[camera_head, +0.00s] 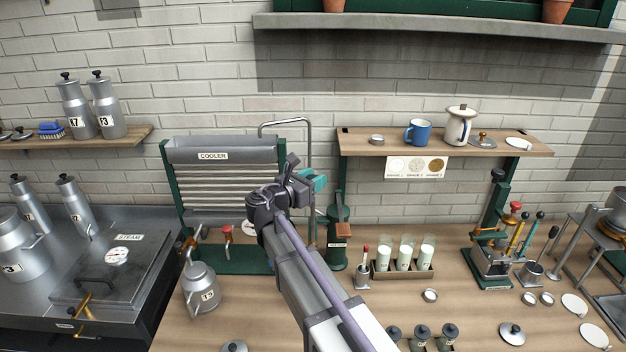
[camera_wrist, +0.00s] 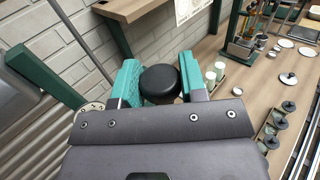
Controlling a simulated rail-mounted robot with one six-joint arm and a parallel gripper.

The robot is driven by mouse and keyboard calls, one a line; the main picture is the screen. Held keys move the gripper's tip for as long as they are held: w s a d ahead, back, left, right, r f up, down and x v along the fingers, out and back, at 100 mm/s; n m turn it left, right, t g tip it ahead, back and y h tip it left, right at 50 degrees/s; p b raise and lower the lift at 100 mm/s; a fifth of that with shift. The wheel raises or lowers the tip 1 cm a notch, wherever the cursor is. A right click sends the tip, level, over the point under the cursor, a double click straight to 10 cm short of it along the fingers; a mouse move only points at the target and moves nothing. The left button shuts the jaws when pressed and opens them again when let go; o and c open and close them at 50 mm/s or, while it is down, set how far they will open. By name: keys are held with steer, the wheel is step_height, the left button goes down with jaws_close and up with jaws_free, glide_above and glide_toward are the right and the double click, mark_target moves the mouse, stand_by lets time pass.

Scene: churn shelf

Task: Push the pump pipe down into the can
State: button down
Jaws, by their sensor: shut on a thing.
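My gripper (camera_head: 316,181) is in front of the wall, right of the cooler, at the end of my arm. In the wrist view its teal jaws (camera_wrist: 160,80) are closed on a round black knob (camera_wrist: 158,88). What is below the knob is hidden behind my gripper. In the head view my gripper covers the knob. A thin grey bent pipe (camera_head: 285,123) rises behind my gripper and runs down beside the cooler. A green can-like vessel (camera_head: 338,250) with a narrow top stands on the counter just right of my arm. I cannot tell whether the knob belongs to it.
A cooler (camera_head: 220,156) stands to the left, with a metal can (camera_head: 203,296) in front of it. A rack of glasses (camera_head: 404,274) and a green press (camera_head: 490,262) stand to the right. A wooden shelf (camera_head: 450,148) with a blue mug (camera_head: 417,131) hangs behind.

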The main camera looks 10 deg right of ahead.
mark_target(312, 236)
step_height(312, 236, down, 20)
steer(key=b, duration=1.9)
steer(key=shift+r, duration=0.15)
steer(key=shift+s, duration=0.1)
steer(key=c, duration=0.7)
jaws_free()
steer(key=v, duration=1)
steer(key=shift+a, duration=0.3)
steer(key=shift+s, duration=0.15)
